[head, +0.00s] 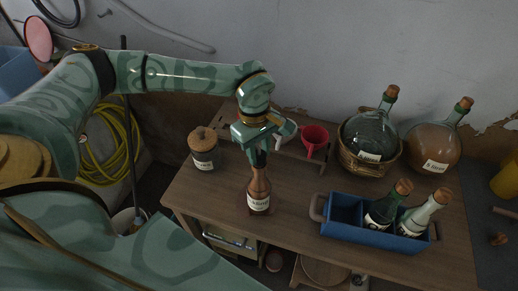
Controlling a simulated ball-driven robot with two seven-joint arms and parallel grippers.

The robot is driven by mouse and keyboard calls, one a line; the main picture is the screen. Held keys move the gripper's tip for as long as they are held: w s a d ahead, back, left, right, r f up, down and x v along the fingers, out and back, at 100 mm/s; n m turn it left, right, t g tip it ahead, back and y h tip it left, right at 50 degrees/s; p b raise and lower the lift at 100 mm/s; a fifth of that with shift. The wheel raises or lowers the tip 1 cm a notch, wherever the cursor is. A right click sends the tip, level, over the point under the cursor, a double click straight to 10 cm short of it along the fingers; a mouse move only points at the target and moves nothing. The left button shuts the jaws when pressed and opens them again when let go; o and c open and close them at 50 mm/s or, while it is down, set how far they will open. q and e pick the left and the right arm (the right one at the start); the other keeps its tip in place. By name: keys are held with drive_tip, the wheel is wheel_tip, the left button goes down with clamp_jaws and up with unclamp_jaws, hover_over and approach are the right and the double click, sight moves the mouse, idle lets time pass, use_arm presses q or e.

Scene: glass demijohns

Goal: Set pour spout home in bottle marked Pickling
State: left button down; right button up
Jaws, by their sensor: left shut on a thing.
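A brown bottle (259,187) with a white label stands upright near the middle of the wooden table. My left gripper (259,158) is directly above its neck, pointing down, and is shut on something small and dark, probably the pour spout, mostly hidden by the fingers. I cannot tell whether the spout is in the bottle mouth or just over it. The labels are too small to read, so I cannot confirm which bottle is marked Pickling. My right gripper is not in view.
A blue crate (338,229) at the right front holds two corked bottles (415,214). Two corked demijohns (370,132) (432,145) stand at the back right, one in a basket. A lidded jar (204,152) stands left of the bottle; a red funnel-like cup (314,138) is behind.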

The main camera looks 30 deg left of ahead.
use_arm(q)
drive_tip(key=shift+s+f, duration=0.1)
drive_tip(key=shift+f, duration=0.35)
idle(1.1)
drive_tip(key=c, duration=1)
unclamp_jaws()
drive_tip(key=shift+r, duration=0.1)
drive_tip(key=shift+w+a+r+p, duration=0.1)
drive_tip(key=shift+a+r+p, duration=0.1)
drive_tip(key=shift+r+p, duration=1.2)
drive_tip(key=shift+w+a+r+p, duration=0.1)
drive_tip(key=shift+a+r+p, duration=0.05)
drive_tip(key=shift+r+p, duration=1.2)
drive_tip(key=shift+r+b, duration=0.2)
drive_tip(key=shift+b, duration=0.1)
